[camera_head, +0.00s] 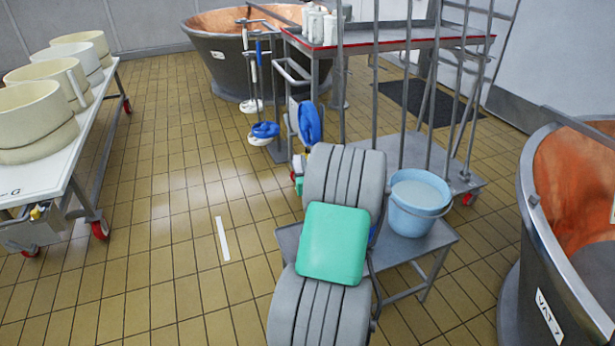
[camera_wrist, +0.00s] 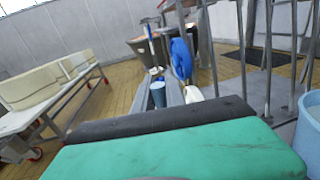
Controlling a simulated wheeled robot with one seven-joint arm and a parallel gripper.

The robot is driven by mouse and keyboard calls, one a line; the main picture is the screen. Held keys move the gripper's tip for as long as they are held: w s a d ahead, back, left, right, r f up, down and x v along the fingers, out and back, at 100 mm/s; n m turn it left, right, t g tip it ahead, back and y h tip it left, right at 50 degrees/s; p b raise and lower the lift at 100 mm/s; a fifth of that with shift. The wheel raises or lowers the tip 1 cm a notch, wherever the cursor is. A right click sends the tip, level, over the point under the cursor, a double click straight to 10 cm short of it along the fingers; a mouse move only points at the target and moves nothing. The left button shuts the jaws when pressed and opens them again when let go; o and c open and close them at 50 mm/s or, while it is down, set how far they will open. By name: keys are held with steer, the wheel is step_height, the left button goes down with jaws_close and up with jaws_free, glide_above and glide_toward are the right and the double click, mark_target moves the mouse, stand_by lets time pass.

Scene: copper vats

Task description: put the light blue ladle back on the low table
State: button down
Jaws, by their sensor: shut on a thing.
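The light blue ladle (camera_wrist: 158,95) shows in the wrist view as a small cup shape just beyond the green and dark housing of my wrist. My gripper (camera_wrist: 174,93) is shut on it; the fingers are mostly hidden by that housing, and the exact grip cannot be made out. In the head view my grey and green arm covers the ladle and the gripper. The low table (camera_head: 437,243) is a grey metal one, right of and behind my arm. A light blue bucket (camera_head: 420,205) stands on its right part. My arm hides the table's middle.
A tall wheeled rack (camera_head: 470,180) stands behind the low table. A copper vat (camera_head: 575,240) is close on the right, another (camera_head: 222,65) at the back. A white table (camera_head: 70,160) with cream tubs (camera_head: 35,120) is at left. The tiled floor between is mostly clear.

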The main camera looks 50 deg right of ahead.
steer(key=shift+w+d+f+b, duration=0.15)
steer(key=shift+f+b, duration=0.1)
steer(key=shift+f, duration=0.5)
steer(key=shift+w+f+b, duration=0.15)
steer(key=shift+f+b, duration=0.1)
steer(key=shift+f, duration=0.55)
steer(key=shift+w+d+f+b, duration=0.15)
steer(key=shift+f+b, duration=0.1)
steer(key=shift+f, duration=0.5)
steer(key=c, duration=1.4)
jaws_free()
steer(key=shift+r, duration=0.1)
